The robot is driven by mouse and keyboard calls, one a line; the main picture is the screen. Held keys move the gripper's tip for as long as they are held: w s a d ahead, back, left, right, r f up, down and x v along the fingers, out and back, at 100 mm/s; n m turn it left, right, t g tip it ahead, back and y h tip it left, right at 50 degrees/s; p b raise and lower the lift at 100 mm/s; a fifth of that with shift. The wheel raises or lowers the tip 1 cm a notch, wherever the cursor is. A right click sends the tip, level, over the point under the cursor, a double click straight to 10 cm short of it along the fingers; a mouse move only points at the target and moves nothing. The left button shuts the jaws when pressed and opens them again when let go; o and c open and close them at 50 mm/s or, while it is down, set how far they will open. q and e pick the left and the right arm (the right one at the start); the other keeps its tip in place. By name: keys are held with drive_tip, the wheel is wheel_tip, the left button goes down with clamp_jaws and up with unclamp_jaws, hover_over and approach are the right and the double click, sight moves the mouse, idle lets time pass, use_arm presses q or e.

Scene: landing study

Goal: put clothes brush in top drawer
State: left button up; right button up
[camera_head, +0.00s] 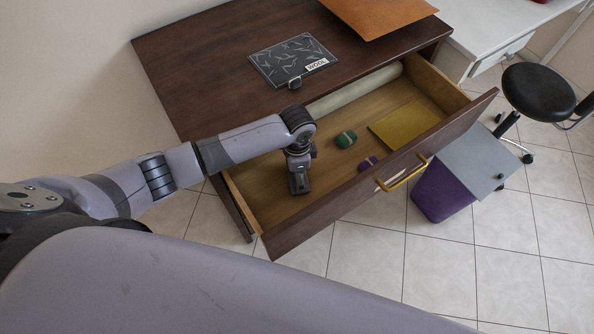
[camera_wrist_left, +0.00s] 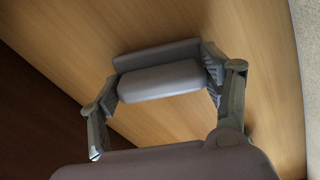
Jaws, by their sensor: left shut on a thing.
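The top drawer (camera_head: 403,162) of the dark wooden desk is pulled open, with a brass handle on its front. My left gripper (camera_head: 299,184) points down into the drawer's left part. In the left wrist view my left gripper (camera_wrist_left: 160,90) is shut on a grey block-shaped thing, which I take to be the clothes brush (camera_wrist_left: 160,82). The light wooden drawer floor lies behind it. In the head view the brush is mostly hidden by the gripper, and I cannot tell whether it touches the floor. My right gripper is not in view.
The drawer also holds a pale roll (camera_head: 355,92), an olive flat piece (camera_head: 403,125), a green item (camera_head: 346,139) and a purple item (camera_head: 367,163). A dark labelled panel (camera_head: 290,60) lies on the desktop (camera_head: 205,60). A purple bin (camera_head: 438,195) stands before the drawer front.

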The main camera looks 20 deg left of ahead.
use_arm(q)
drive_tip(key=o, duration=1.2)
drive_tip(key=shift+f, duration=0.1)
wheel_tip(320, 180, up, 8)
drive_tip(key=shift+f+p, duration=0.1)
drive_tip(key=shift+p, duration=0.35)
